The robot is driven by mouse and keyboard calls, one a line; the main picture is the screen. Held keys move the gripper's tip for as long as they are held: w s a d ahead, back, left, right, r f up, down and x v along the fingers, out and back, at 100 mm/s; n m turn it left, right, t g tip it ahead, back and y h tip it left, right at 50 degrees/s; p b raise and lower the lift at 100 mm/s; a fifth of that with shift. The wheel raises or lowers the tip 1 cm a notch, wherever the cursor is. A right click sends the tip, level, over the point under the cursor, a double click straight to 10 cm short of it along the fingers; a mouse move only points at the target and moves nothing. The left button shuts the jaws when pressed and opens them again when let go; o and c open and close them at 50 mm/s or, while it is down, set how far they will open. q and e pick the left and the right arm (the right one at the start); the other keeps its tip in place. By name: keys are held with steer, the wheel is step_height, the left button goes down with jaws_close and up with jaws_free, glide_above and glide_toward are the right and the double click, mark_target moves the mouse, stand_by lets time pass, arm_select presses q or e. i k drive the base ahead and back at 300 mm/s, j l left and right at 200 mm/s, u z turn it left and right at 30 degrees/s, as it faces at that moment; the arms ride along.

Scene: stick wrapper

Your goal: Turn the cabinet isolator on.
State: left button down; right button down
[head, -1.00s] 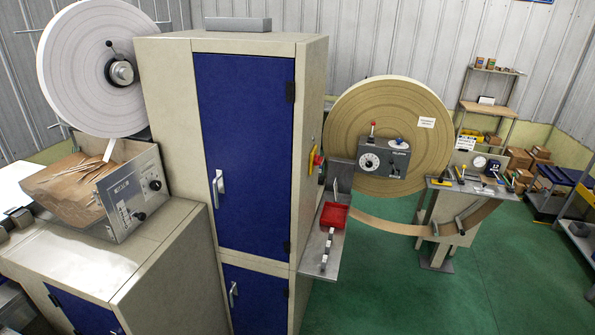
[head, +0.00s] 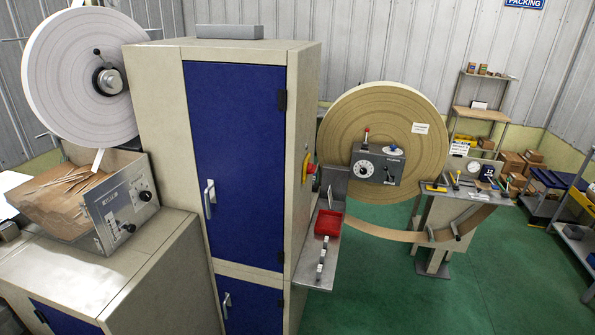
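The tall cream cabinet (head: 155,120) with blue doors (head: 235,150) stands in the middle of the head view, doors closed. On its right side face is a red rotary switch on a yellow plate (head: 306,168), which looks like the isolator. I see it nearly edge-on, so its on or off position cannot be told. Neither of my grippers is in view.
A grey shelf (head: 322,262) with a red tray (head: 329,222) juts out below the switch. A grey control box (head: 377,166) sits before a large brown paper reel (head: 345,120) to the right. Green floor (head: 375,290) is clear at front right.

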mark_target(311, 169)
steer(key=u, duration=0.6)
steer(key=i+l+u, duration=0.2)
steer(key=l+u, duration=0.25)
steer(key=i+l+u, duration=0.1)
steer(key=l+u, duration=0.85)
steer(key=i+l, duration=0.05)
